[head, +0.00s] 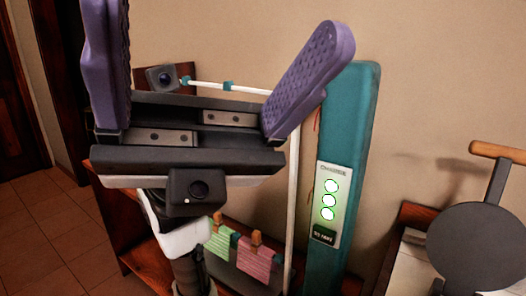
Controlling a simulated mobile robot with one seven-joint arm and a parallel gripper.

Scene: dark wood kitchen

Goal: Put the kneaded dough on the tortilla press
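My gripper (222,22) is raised close to the camera, with its two purple ridged fingers spread wide apart. It is open and nothing shows between the fingers. A dark grey round plate with an upright arm and a wooden handle, which looks like the tortilla press (478,246), stands at the lower right. It is partly cut off by the picture's edge, well apart from my gripper. I cannot see the kneaded dough.
A teal upright panel (346,120) with green lights stands between my gripper and the press. White rods (293,200) and green and pink cloths (256,262) with wooden pegs are behind and below my gripper. Tiled floor (45,235) is clear at the left.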

